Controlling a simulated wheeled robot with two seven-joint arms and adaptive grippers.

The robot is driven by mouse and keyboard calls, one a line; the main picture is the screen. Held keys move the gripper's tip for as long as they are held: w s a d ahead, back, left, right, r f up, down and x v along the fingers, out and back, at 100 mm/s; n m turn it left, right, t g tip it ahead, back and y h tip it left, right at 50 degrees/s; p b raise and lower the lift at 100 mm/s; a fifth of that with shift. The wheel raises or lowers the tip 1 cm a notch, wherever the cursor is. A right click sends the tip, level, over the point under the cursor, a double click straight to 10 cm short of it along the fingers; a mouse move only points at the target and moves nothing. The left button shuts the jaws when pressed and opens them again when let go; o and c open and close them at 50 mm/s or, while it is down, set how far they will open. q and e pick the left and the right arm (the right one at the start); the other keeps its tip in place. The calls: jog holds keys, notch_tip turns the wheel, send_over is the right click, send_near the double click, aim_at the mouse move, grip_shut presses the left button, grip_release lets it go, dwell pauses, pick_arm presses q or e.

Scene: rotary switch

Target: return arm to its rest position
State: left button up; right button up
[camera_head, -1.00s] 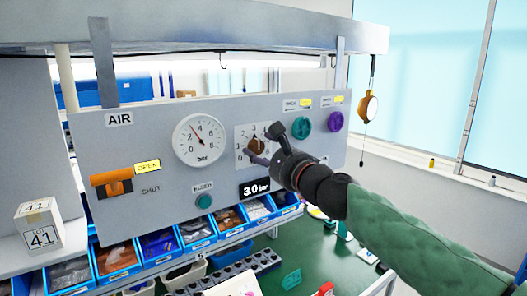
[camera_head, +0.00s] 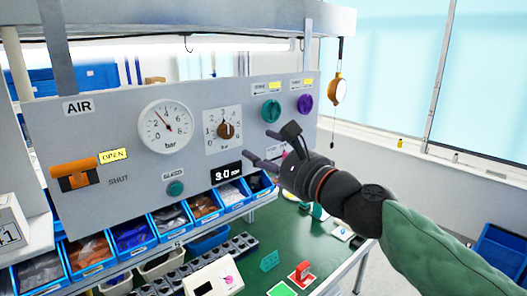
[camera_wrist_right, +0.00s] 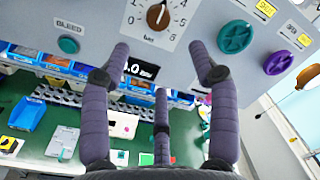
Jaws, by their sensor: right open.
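My right gripper (camera_head: 262,147) is open and empty, in front of the grey panel (camera_head: 100,210). It stands to the lower right of the brown rotary knob (camera_head: 228,130), apart from it. The knob sits on a white square dial plate with numbers, its pointer up. In the right wrist view the knob (camera_wrist_right: 157,15) is at the top, beyond the spread fingers, with nothing between them. The right arm in its green sleeve comes in from the lower right. My left gripper is not in view.
The panel also bears a round gauge (camera_head: 166,126), an orange handle (camera_head: 75,176), a 3.0 display (camera_head: 227,173), a teal knob (camera_head: 271,110) and a purple knob (camera_head: 305,103). Blue bins (camera_head: 131,238) line the bench below. An orange hanging device (camera_head: 337,89) is at right.

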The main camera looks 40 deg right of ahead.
dwell(0.3)
jog(key=w+a+f+n+g+b, duration=0.2)
jog(key=w+f, duration=0.3)
jog(key=f, duration=0.9)
jog(key=w+a+f+n+g+b, duration=0.1)
jog(key=w+f+n+g+b, duration=0.25)
jog(key=f, duration=1.05)
jog(key=w+a+f+n+g+b, duration=0.15)
jog(key=w+f, duration=0.35)
jog(key=f, duration=0.9)
jog(key=s+a+f+n+g+b, duration=0.2)
jog(key=a+f+n+b, duration=0.1)
jog(key=f, duration=1)
jog(key=s+a+f+n+g+b, duration=0.1)
jog(key=a+f+n+g+b, duration=0.2)
jog(key=f, duration=1)
jog(key=s+a+f+n+g+y+b, duration=0.1)
jog(key=s+a+f+n+g+b, duration=0.1)
jog(key=s+f, duration=0.5)
jog(key=s+a+f+n+g+y+b, duration=0.1)
jog(key=s+a+f+n, duration=0.3)
jog(key=f, duration=0.9)
jog(key=s+a+f+n+g+y+b, duration=0.1)
jog(key=s+a+f+n+g+b, duration=0.1)
jog(key=s+a+f, duration=0.5)
jog(key=s+f+g+b, duration=0.1)
jog(key=s+f, duration=0.2)
jog(key=s, duration=0.2)
jog(key=shift+n, duration=0.4)
